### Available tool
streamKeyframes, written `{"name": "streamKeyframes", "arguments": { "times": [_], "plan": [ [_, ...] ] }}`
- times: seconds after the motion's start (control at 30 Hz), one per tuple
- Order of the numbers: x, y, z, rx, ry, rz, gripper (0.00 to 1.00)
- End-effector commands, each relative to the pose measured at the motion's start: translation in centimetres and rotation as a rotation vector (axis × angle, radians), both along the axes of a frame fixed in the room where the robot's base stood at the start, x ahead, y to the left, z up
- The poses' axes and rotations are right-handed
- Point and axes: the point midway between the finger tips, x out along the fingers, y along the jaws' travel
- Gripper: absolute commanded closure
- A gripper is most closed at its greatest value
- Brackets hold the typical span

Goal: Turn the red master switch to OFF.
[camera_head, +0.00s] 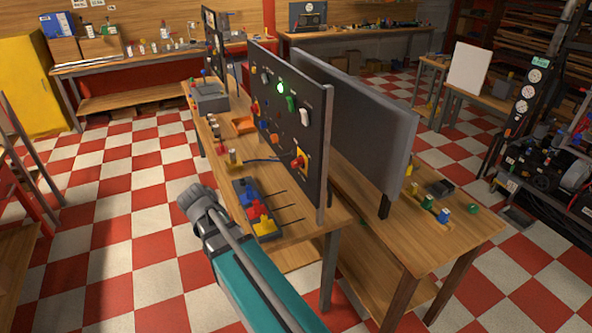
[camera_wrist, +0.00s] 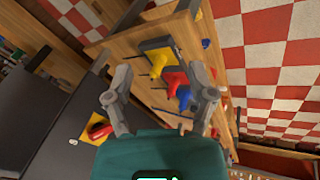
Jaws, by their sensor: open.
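The red master switch (camera_head: 299,160) appears to be the red knob on a yellow plate low at the near edge of the dark upright panel (camera_head: 315,120). It also shows in the wrist view (camera_wrist: 99,130), at lower left, outside the fingers. Its exact setting is too small to read. My gripper (camera_wrist: 159,77) is open and empty, with its fingers apart. The switch lies off to one side of it, not between the fingers. In the head view my arm reaches in from below, and its end is left of the panel, apart from the switch; the fingertips cannot be made out there.
The panel also carries a lit green lamp (camera_head: 281,87), a white switch (camera_head: 304,117) and other knobs. A dark tray (camera_head: 241,190) with blue, red and yellow pieces lies on the wooden bench (camera_head: 312,222) before it. A grey board (camera_head: 360,125) stands behind. Checkered floor lies open at left.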

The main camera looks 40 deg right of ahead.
Motion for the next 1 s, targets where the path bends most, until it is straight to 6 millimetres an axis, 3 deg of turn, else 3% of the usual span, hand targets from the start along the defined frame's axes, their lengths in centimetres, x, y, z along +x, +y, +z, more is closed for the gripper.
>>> {"name": "streamKeyframes", "arguments": {
  "times": [0.03,0.17,0.5,0.8,1.0],
  "plan": [
    [1.2,-1.2,-0.8,-0.053,-0.025,-0.072,0.29],
    [3.0,-4.3,-1.0,-0.199,-0.115,-0.266,0.29],
    [7.4,-11.6,-0.2,-0.579,-0.464,-0.704,0.29],
    [11.1,-16.6,1.7,-0.878,-0.900,-0.982,0.29],
    [13.1,-18.7,3.2,-1.013,-1.198,-1.076,0.29]
  ]
}}
